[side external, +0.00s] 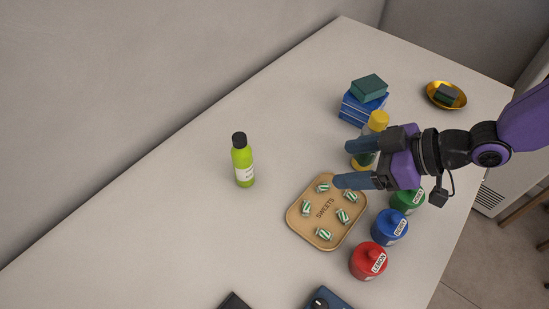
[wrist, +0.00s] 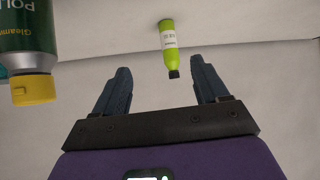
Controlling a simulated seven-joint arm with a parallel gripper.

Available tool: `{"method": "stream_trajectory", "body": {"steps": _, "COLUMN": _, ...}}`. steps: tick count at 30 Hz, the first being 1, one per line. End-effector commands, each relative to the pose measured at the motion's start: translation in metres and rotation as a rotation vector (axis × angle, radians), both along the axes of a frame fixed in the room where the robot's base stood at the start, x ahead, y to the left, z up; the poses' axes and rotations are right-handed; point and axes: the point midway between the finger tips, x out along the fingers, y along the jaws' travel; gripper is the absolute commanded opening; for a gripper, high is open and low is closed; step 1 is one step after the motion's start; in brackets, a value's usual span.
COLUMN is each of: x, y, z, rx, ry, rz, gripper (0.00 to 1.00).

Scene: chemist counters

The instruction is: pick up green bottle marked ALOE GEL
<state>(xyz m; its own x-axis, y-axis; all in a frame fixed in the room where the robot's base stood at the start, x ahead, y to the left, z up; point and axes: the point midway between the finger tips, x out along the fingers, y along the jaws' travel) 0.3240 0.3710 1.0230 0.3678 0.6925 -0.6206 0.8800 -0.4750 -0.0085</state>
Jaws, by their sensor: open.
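The green bottle (side external: 243,165) with a black cap and a white label stands upright on the counter, left of the tray in the side external view. Its label is too small to read. In the wrist view the green bottle (wrist: 168,42) appears upside down, ahead of and between my fingertips. My gripper (side external: 340,164) is open and empty, above the far right part of the sweets tray, with a clear gap to the bottle. Both fingers of my gripper (wrist: 161,75) show in the wrist view, spread apart.
A tan tray (side external: 295,219) marked SWEETS holds several striped sweets. Red (side external: 367,263), blue (side external: 388,229) and green (side external: 408,201) jars stand right of it. A yellow-capped bottle (side external: 377,121) is partly behind my gripper; it looms left in the wrist view (wrist: 30,50). Blue boxes (side external: 360,110) stand behind.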

Motion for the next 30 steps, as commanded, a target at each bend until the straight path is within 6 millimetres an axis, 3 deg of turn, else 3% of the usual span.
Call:
{"method": "stream_trajectory", "body": {"steps": 3, "x": 0.008, "y": 0.034, "z": -0.006, "rx": 0.096, "ry": -0.056, "rz": -0.004, "gripper": 0.73}}
{"method": "stream_trajectory", "body": {"steps": 6, "x": 0.013, "y": 0.053, "z": -0.006, "rx": 0.163, "ry": -0.098, "rz": -0.009, "gripper": 0.73}}
{"method": "stream_trajectory", "body": {"steps": 16, "x": 0.022, "y": 0.08, "z": -0.009, "rx": 0.24, "ry": -0.144, "rz": -0.015, "gripper": 0.73}}
{"method": "stream_trajectory", "body": {"steps": 30, "x": 0.055, "y": 0.138, "z": -0.037, "rx": 0.238, "ry": -0.143, "rz": -0.015, "gripper": 0.73}}
